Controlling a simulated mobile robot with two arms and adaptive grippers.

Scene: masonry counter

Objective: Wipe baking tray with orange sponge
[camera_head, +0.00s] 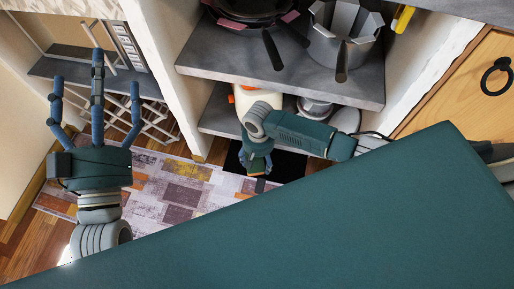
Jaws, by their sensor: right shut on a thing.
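My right gripper (258,178) points down over a flat black panel (289,166), which looks like the baking tray, though I cannot be sure. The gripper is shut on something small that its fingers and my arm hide. I cannot make out the orange sponge clearly. My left gripper (97,85) is at the left, empty, with its three fingers spread open and pointing up, well away from the black panel.
A grey shelf (225,62) above my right arm holds a dark pan (250,12) and a metal pot (342,20). A cream object with orange parts (243,97) stands on the lower shelf. A white rack (150,122) and a patterned rug (165,190) are at the left.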

